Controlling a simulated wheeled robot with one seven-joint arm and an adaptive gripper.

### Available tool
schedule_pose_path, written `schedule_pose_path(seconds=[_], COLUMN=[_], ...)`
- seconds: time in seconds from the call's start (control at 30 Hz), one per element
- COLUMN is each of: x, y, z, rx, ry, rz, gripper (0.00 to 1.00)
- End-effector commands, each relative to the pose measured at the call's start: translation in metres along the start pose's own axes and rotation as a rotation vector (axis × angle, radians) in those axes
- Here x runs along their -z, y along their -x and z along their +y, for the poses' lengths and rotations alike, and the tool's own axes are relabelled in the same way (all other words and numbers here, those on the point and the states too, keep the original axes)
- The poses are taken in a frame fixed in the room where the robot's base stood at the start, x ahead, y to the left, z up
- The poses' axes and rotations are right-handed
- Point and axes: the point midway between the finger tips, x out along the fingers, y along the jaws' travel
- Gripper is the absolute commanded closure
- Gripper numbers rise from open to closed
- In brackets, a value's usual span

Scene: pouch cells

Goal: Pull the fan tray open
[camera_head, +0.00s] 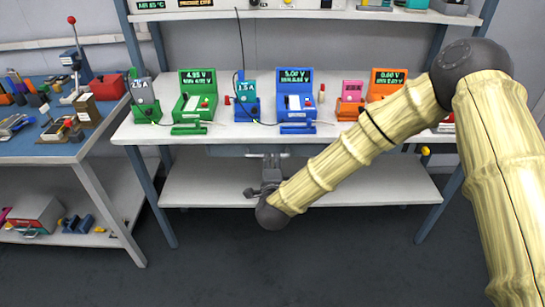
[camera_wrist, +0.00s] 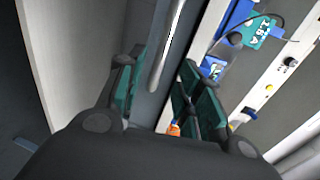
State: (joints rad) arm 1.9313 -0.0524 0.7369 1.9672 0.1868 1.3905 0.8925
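My gripper (camera_head: 268,158) is in front of the tray, below the bench edge. In the wrist view my gripper (camera_wrist: 158,95) has its teal-padded fingers apart, one on each side of the handle's line. No contact with the handle can be made out. The tray looks flush under the bench.
The bench top (camera_head: 222,133) holds a green meter unit (camera_head: 196,97), a blue one (camera_head: 295,97) and an orange one (camera_head: 384,84). A lower shelf (camera_head: 340,188) is bare beneath my gripper. A blue side table (camera_head: 40,150) with tools stands left. The floor in front is clear.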

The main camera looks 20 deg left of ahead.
Motion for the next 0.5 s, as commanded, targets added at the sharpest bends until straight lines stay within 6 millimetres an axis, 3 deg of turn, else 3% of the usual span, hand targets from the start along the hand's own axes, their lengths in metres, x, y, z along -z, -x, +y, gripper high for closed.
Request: schedule_pose_path(seconds=[0.2,0.5], x=[0.001,0.000], y=[-0.036,-0.063], z=[0.000,0.001], rx=[0.001,-0.002], ry=[0.001,0.002], rz=[0.002,0.000], gripper=[0.65,0.65])
